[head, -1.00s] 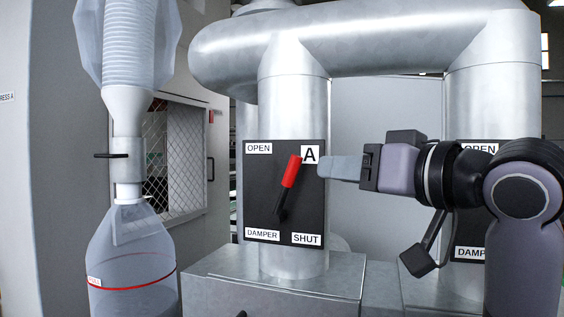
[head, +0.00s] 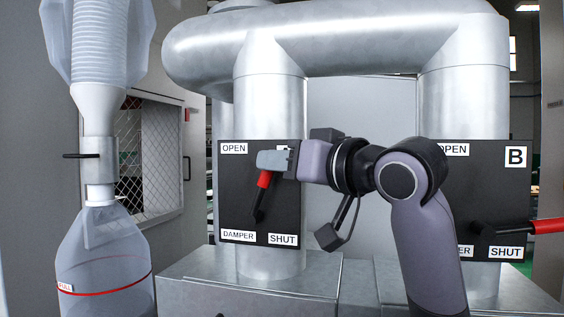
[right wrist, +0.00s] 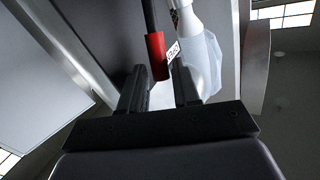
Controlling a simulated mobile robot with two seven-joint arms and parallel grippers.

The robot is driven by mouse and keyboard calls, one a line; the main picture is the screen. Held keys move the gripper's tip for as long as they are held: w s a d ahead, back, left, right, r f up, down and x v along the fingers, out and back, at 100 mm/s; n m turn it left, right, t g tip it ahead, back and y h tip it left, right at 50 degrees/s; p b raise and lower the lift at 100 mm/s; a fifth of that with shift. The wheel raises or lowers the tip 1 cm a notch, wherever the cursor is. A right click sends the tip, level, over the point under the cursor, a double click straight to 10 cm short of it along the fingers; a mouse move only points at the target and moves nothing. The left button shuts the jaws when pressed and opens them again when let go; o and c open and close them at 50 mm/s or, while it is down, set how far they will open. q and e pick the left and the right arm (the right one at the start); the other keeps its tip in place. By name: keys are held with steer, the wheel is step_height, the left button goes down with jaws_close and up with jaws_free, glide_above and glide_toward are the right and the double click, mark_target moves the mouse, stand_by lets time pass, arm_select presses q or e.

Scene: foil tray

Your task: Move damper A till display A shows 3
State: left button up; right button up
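Damper A's lever has a red handle (head: 264,180) on a black arm. It points up and slightly right on a dark panel (head: 233,190) marked OPEN at top and SHUT and DAMPER at the bottom. My right gripper (head: 272,160) is at the handle's upper end and hides it, along with most of the letter A. In the right wrist view, the fingers of my right gripper (right wrist: 157,76) are apart, with the end of the red handle (right wrist: 156,55) between their tips. Contact cannot be told. Display A and my left gripper are not in view.
A second panel marked B (head: 515,157) stands to the right, with a red handle (head: 546,226) pointing right. My right arm crosses in front of the space between the panels. A clear bag (head: 105,260) hangs at left. A metal box top (head: 250,277) juts out below panel A.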

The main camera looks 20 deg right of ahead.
jaws_close()
steer(key=s+d+f+m+t+b, duration=0.2)
steer(key=d+f+m+t+b, duration=0.2)
steer(key=b, duration=0.7)
steer(key=shift+s+f+m+t+h, duration=0.35)
steer(key=shift+f+m+t, duration=0.7)
steer(key=shift+t, duration=0.55)
steer(key=shift+r, duration=0.15)
jaws_free()
